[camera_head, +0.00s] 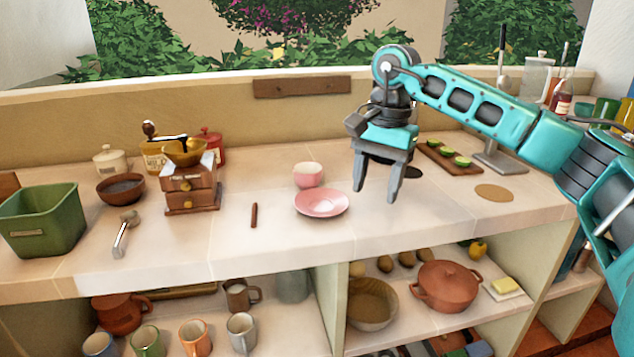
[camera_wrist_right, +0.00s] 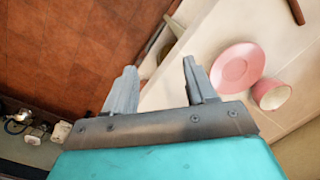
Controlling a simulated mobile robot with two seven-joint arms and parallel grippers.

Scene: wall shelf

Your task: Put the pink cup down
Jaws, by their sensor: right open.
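The pink cup (camera_head: 308,174) stands on the pale counter, just behind the pink saucer (camera_head: 321,203). In the right wrist view the cup (camera_wrist_right: 271,94) shows at the right, beside the saucer (camera_wrist_right: 238,67). My right gripper (camera_head: 377,193) is open and empty. It hangs over the counter with its fingers pointing down, to the right of the cup and saucer and apart from both. Its fingers (camera_wrist_right: 157,82) also show open in the wrist view. My left gripper is not in view.
A coffee grinder (camera_head: 190,188), a dark bowl (camera_head: 121,188) and a green bin (camera_head: 42,220) stand at the left. A brown stick (camera_head: 254,215) lies left of the saucer. A board with green slices (camera_head: 448,158) lies behind right. The counter's front right is clear.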

